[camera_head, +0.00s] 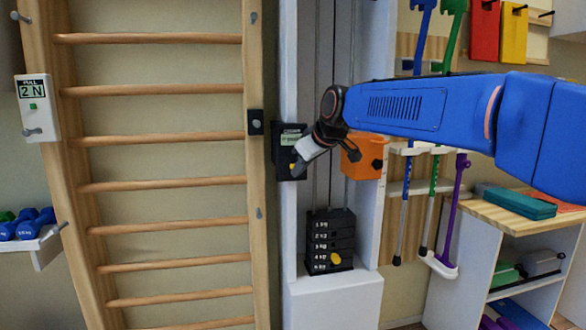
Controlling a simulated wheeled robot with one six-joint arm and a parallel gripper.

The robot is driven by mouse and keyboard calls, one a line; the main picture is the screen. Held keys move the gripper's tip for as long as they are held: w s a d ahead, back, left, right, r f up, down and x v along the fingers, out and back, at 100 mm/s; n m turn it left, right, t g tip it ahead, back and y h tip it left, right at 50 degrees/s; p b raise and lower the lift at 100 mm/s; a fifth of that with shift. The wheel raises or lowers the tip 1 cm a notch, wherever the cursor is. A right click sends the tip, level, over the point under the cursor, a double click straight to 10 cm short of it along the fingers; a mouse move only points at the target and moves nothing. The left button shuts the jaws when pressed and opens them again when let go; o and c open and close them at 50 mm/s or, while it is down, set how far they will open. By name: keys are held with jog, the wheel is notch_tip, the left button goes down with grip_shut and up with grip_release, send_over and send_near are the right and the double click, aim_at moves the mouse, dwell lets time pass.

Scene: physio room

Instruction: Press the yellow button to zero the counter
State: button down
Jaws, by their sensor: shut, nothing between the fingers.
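The yellow button (293,166) shows as a small yellow spot on a black counter box (290,143) fixed to a pale upright. The box has a small light display above the button. My gripper (299,168) is shut and empty. Its tip is at the button in the picture and partly covers it and the lower right of the box. I cannot tell whether the tip touches the button. My blue arm reaches in from the right.
An orange box (363,158) sits just right of my gripper. A black weight stack (331,241) stands below. Wooden wall bars (150,137) fill the left. Crutches (440,200) and a wooden-topped shelf unit (520,215) are at the right.

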jog(key=s, duration=0.3)
jog(key=shift+d, duration=0.4)
jog(key=s+d+f+m+g+h, duration=0.1)
jog(key=s+d+f+m, duration=0.2)
jog(key=s+d+f, duration=0.45)
jog(key=s+d+f+m+h, duration=0.2)
jog(key=s+d+f, duration=0.2)
jog(key=s+d, duration=0.6)
jog(key=s+d+f+m+g+h, duration=0.1)
jog(key=s+d+f+m, duration=0.2)
jog(key=s+d+f, duration=0.45)
jog(key=s+d+f+m, duration=0.1)
jog(key=s+d+f, duration=0.2)
jog(key=s, duration=0.3)
jog(key=s+d+f+m+g+h, duration=0.1)
jog(key=s+d+f, duration=0.2)
jog(key=s+f, duration=0.3)
jog(key=shift+s+d+m, duration=0.3)
jog(key=shift+s+m, duration=0.1)
